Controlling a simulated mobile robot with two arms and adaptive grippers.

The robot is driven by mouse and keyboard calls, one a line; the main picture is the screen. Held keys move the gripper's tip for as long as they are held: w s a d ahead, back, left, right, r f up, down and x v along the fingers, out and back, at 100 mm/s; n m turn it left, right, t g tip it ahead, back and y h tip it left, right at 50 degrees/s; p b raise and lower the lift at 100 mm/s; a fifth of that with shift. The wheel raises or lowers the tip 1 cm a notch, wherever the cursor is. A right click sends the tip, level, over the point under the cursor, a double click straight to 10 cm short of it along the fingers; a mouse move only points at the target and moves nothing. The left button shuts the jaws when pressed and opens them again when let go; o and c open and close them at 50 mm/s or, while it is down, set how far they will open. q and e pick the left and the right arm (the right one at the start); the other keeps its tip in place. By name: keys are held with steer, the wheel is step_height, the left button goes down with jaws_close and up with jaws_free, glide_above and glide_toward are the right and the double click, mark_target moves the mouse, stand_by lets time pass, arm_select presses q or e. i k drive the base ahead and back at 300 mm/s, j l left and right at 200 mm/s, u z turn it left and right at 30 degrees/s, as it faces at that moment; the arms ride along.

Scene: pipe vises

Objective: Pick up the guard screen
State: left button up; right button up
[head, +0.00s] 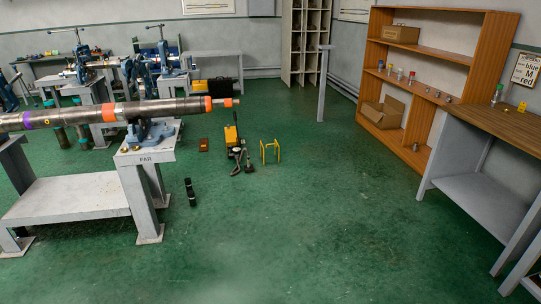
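A small yellow frame (270,151) stands upright on the green floor near the middle of the head view. It may be the guard screen, but it is too small to tell for certain. It stands to the right of a yellow and black tool (231,134) and apart from it. No other thing in view clearly looks like a guard screen. Neither of my grippers is in view.
A long pipe (105,112) lies across a vise stand (150,152) at left, its end overhanging the floor. A wooden shelf (437,52) and a workbench (490,125) are at right. The central foreground floor is clear.

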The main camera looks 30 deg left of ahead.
mark_target(269, 156)
steer(key=i+j+u, duration=0.3)
steer(key=i+j, duration=0.15)
steer(key=i, duration=0.3)
steer(key=i+j+u, duration=0.35)
steer(key=i, duration=0.45)
steer(key=i+u, duration=0.3)
steer(key=i, duration=0.5)
steer(key=i+l+z, duration=0.1)
steer(key=i+z, duration=0.15)
steer(key=i, duration=0.4)
steer(key=i+z, duration=0.25)
steer(key=i, duration=0.4)
steer(key=i+j+z, duration=0.25)
steer(key=i, duration=0.45)
steer(key=l, duration=0.05)
